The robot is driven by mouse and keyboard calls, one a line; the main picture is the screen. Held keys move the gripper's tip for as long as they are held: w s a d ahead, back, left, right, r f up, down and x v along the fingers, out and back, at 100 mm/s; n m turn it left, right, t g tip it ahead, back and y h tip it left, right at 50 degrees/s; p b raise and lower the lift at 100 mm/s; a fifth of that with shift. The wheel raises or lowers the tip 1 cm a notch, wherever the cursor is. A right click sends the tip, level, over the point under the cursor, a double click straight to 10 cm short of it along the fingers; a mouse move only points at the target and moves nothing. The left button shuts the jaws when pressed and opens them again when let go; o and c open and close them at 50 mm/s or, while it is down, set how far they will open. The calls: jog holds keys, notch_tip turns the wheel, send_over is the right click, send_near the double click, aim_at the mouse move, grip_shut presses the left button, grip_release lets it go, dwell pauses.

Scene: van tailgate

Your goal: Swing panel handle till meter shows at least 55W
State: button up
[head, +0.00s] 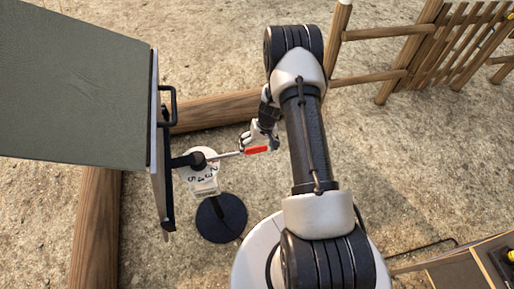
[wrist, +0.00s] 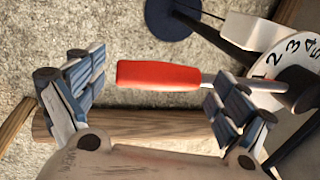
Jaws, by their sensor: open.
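The panel (head: 75,85) is a large grey-green board at the left in the head view. The handle, a red grip (head: 257,150) on a thin metal rod, sticks out rightward from a dark hub beside the panel's edge. Its red grip also shows in the wrist view (wrist: 158,76). A white dial (head: 205,182) numbered 2 to 5 sits at the hub, partly seen in the wrist view (wrist: 285,55). My gripper (wrist: 153,92) is open, with the grip lying lengthwise across its opening; contact cannot be told. No watt reading is legible.
A black round base (head: 221,217) stands on the ground below the dial. Black brackets (head: 168,105) stick out from the panel's edge. Wooden beams (head: 215,110) lie behind and at the left. A wooden fence (head: 400,60) stands at the back right; sandy ground there is open.

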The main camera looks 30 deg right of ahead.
jog(key=c, duration=1.5)
jog(key=shift+s, duration=0.15)
jog(key=shift+c, duration=0.2)
